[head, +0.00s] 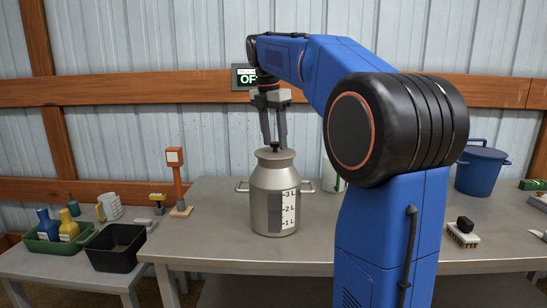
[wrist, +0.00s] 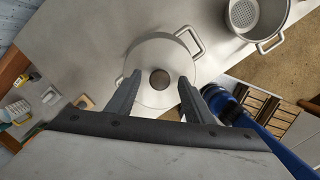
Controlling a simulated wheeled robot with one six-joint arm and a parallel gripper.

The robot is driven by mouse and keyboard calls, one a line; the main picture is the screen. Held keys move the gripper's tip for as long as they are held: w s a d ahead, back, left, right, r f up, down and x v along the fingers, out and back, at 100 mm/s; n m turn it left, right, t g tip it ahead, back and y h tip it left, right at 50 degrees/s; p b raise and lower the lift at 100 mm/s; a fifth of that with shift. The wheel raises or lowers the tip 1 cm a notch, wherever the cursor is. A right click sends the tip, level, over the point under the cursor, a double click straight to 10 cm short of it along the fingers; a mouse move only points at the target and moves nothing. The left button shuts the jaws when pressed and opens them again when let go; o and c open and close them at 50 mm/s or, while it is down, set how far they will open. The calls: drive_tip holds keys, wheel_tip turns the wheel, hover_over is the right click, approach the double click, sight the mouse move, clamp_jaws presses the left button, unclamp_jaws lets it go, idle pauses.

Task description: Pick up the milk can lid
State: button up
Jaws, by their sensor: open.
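The milk can (head: 274,200) is a grey metal can with two side handles and a litre scale, standing upright on the metal table. Its lid (head: 276,156) sits on top and has a small dark knob (head: 275,146). In the wrist view the lid (wrist: 158,97) shows from above, with the round knob (wrist: 159,79) near the middle. My gripper (head: 274,143) points down over the lid, with its fingers open on either side of the knob. In the wrist view the gripper (wrist: 161,80) shows gaps between both fingers and the knob.
A strainer pot (wrist: 257,18) stands on the table, partly hidden by my arm in the head view. A blue lidded bucket (head: 480,172) and a brush (head: 463,235) are at right. A side table at left holds a black bin (head: 116,248) and a green tray (head: 58,243).

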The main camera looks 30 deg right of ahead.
drive_tip(key=shift+f, duration=0.2)
drive_tip(key=c, duration=1.1)
